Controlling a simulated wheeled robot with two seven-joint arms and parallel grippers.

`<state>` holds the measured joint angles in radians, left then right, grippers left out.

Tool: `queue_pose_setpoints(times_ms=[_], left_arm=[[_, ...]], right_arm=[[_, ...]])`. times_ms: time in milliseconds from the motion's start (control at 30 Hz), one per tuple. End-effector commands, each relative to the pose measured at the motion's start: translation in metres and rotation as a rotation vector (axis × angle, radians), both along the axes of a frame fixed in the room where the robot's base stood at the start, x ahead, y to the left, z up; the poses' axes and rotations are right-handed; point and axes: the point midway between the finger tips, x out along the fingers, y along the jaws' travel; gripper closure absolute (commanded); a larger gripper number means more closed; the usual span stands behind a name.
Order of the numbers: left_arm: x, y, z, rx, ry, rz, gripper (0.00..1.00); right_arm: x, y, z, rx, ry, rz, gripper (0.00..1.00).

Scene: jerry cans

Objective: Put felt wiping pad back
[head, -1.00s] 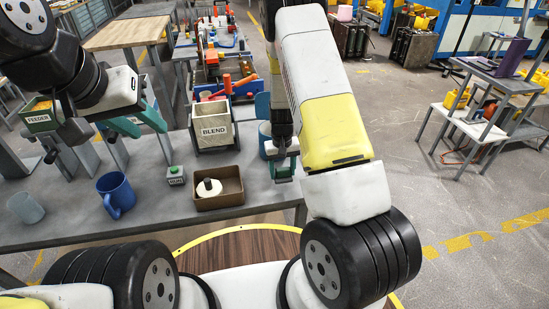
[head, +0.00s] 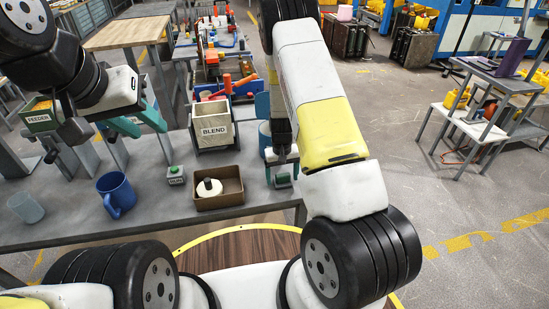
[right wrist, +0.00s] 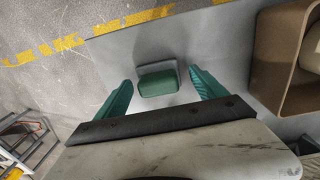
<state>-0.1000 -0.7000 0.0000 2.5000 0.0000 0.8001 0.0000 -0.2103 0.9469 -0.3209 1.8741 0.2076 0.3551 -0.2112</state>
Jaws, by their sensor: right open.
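The felt wiping pad (right wrist: 157,82), a small block with a green face and a grey back, lies on the grey table near its right end. In the right wrist view it sits between the two teal fingers of my right gripper (right wrist: 163,92), apart from both. My right gripper is open. In the head view the right gripper (head: 281,160) is low over the pad (head: 283,180), partly covering it. My left gripper (head: 150,130) is open and empty above the left part of the table.
A brown tray (head: 231,202) holding a white roll (head: 208,187) stands left of the pad. The BLEND bin (head: 213,131) is behind it. A blue mug (head: 117,194), a clear cup (head: 25,207) and a green-button box (head: 176,175) stand further left. A blue cup (head: 265,140) is close behind my right gripper.

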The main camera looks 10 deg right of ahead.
Motion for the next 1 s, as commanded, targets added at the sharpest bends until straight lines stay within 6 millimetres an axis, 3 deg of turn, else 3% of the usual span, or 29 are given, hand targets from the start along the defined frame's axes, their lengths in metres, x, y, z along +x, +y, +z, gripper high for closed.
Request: queue_pose_setpoints(times_ms=[233, 600, 867, 1000], left_arm=[[0.0, 0.0, 0.0, 0.0, 0.0, 0.0, 0.64], [0.0, 0.0, 0.0, 0.0, 0.0, 0.0, 0.64], [0.0, 0.0, 0.0, 0.0, 0.0, 0.0, 0.64], [0.0, 0.0, 0.0, 0.0, 0.0, 0.0, 0.64]], right_arm=[[0.002, 0.001, 0.019, 0.0, -0.005, 0.001, 0.19], [0.001, 0.003, 0.095, 0.001, -0.004, 0.0, 0.19], [0.0, 0.004, 0.124, 0.005, -0.005, -0.002, 0.19], [-0.006, 0.008, 0.159, 0.045, -0.039, -0.014, 0.19]])
